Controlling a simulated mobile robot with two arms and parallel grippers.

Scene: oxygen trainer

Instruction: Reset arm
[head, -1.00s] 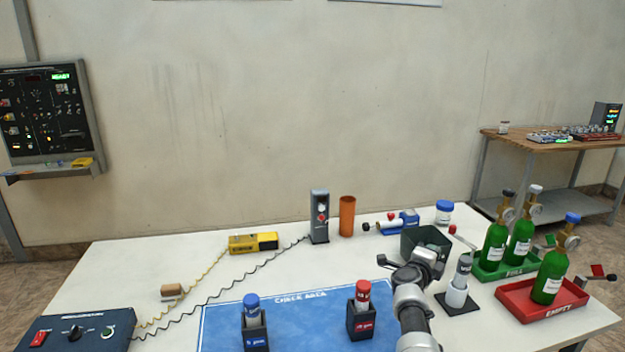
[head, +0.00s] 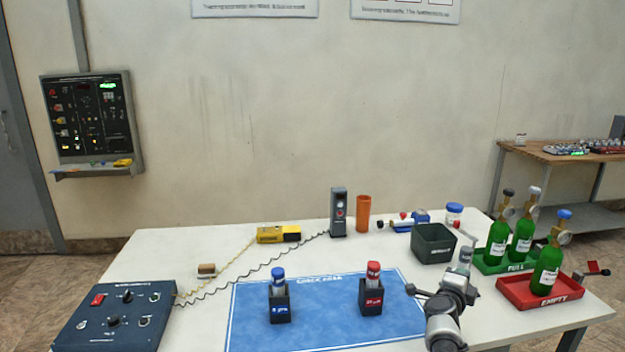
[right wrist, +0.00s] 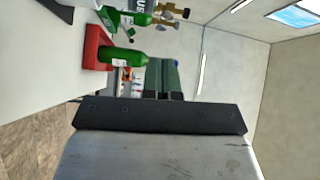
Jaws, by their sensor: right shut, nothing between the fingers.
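My right arm comes in from the bottom right of the head view, and my right gripper (head: 456,281) is over the table's right part, just right of the blue check mat. In the right wrist view its two fingers (right wrist: 162,68) lie side by side, shut with nothing between them. The gripper and wrist cover most of a grey-capped bottle (head: 466,254) and its stand. My left gripper is not in view.
The red tray (head: 516,292) with a green cylinder (head: 547,270) and the green tray (head: 486,265) with two cylinders stand right of my gripper. A dark bin (head: 433,244) stands behind it. Blue-capped (head: 279,296) and red-capped (head: 372,290) bottles stand in holders on the mat (head: 325,318).

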